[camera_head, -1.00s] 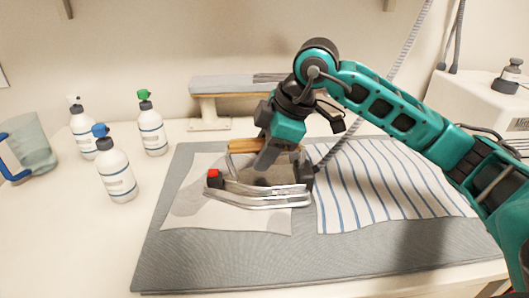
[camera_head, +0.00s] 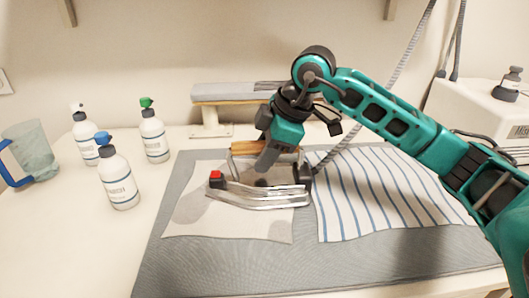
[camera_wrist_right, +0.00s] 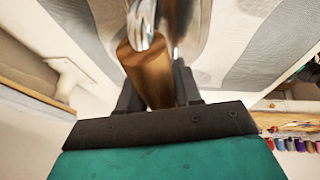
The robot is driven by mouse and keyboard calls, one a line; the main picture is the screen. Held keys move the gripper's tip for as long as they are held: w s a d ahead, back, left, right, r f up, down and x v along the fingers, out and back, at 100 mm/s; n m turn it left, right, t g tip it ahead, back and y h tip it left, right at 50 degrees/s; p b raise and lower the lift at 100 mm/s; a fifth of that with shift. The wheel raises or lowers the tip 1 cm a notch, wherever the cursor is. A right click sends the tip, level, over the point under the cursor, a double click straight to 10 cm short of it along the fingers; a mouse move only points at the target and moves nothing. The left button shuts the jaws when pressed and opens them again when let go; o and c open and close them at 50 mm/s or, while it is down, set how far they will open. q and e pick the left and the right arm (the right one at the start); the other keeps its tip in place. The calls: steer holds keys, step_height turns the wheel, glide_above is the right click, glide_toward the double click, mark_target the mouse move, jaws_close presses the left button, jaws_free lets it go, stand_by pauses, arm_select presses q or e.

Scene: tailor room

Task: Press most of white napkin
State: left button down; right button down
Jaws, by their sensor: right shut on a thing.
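The white napkin (camera_head: 240,222) with grey patches lies on the grey ironing mat (camera_head: 200,270). The iron (camera_head: 255,200), with a silver body, a wooden handle and a red-topped black knob, rests on the napkin's upper right part. My right gripper (camera_head: 266,160) is shut on the iron's wooden handle (camera_head: 245,147). The handle also fills the space between the fingers in the right wrist view (camera_wrist_right: 150,75). The iron hides part of the napkin. My left gripper is out of view.
A blue-striped cloth (camera_head: 385,195) lies on the mat to the right. Spray bottles (camera_head: 118,180) and a jug (camera_head: 32,155) stand on the left. A small sleeve board (camera_head: 215,97) stands behind. A hose (camera_head: 400,70) runs up from the iron.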

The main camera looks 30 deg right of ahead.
steer(key=w+d+p, duration=0.3)
steer(key=w+d, duration=0.1)
steer(key=w, duration=0.5)
steer(key=shift+r, duration=0.15)
stand_by(1.5)
steer(key=shift+d, duration=0.15)
stand_by(0.3)
steer(key=w+a+p, duration=0.2)
steer(key=w+a, duration=0.1)
steer(key=a, duration=0.4)
steer(key=shift+w+a+p, duration=0.3)
steer(key=shift+a+p, duration=0.05)
steer(key=shift+p, duration=0.05)
stand_by(1.1)
steer(key=shift+r, duration=0.1)
stand_by(0.4)
steer(key=shift+s+a+p, duration=0.65)
steer(key=shift+s+a, duration=0.1)
steer(key=shift+s, duration=0.7)
steer(key=shift+s+a+p, duration=0.7)
steer(key=shift+s, duration=0.8)
steer(key=shift+s+a+p, duration=0.65)
steer(key=shift+s+a, duration=0.1)
steer(key=shift+s, duration=0.7)
